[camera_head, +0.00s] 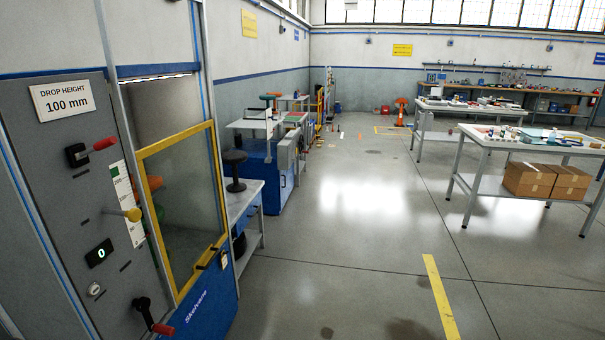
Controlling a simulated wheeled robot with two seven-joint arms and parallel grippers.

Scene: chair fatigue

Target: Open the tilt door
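The tilt door (190,195) is a clear panel in a yellow frame on the front of the grey and blue test machine at the left. It stands across the lower part of the machine's opening, and a gap shows above its top bar. A yellow handle (206,258) with a dark part sits at its lower right. Something orange and green shows dimly behind the left part of the panel. Neither of my grippers is in view.
The machine's control panel (75,210) has red-tipped levers, a yellow knob and a display reading 0. A bench with a black stool-like object (234,170) stands just beyond. Worktables (530,145) with boxes stand at right. The floor between is clear.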

